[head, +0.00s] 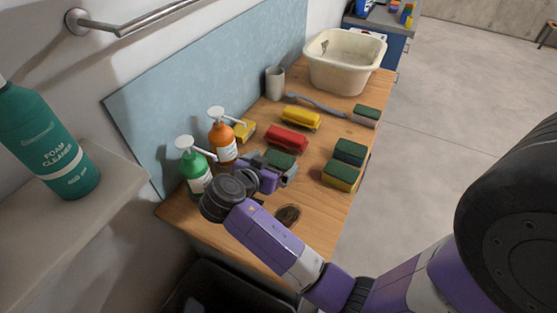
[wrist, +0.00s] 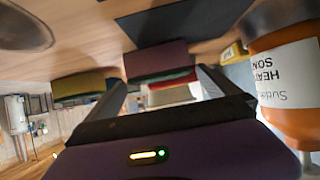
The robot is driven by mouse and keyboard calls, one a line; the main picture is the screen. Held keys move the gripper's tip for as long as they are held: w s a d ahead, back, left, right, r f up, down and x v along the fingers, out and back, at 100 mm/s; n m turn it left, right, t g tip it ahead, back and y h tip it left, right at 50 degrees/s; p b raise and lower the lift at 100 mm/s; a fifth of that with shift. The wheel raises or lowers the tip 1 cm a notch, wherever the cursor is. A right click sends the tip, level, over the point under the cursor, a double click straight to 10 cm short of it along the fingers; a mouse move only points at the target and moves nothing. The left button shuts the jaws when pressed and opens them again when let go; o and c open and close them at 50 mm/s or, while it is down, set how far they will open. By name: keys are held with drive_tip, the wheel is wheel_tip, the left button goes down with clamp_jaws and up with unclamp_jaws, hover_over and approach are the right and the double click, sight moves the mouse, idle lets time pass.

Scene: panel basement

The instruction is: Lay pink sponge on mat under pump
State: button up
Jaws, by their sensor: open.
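A sponge with a dull pink-maroon body (wrist: 156,59) lies just ahead of my open fingers in the wrist view, roughly centred between them. In the head view it is probably the green-topped sponge (head: 281,157) just beyond my gripper (head: 283,174). Whether a finger touches it I cannot tell. A flat dark grey mat (wrist: 185,20) lies on the counter in the wrist view; in the head view my gripper mostly hides it. An orange pump bottle (head: 222,142) and a green pump bottle (head: 195,172) stand against the backsplash, left of my gripper.
A red sponge (head: 286,138), yellow sponge (head: 300,118) and cream basin (head: 344,62) lie farther along the wooden counter. A yellow-and-green sponge (head: 340,176) and a dark sponge (head: 349,152) sit near its right edge. A round brown dish (head: 287,215) is near my arm.

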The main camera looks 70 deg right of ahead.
drive_tip(key=shift+d+f, duration=0.3)
drive_tip(key=shift+d, duration=0.2)
drive_tip(key=c, duration=1.3)
drive_tip(key=shift+s+r, duration=0.1)
drive_tip(key=shift+r, duration=0.05)
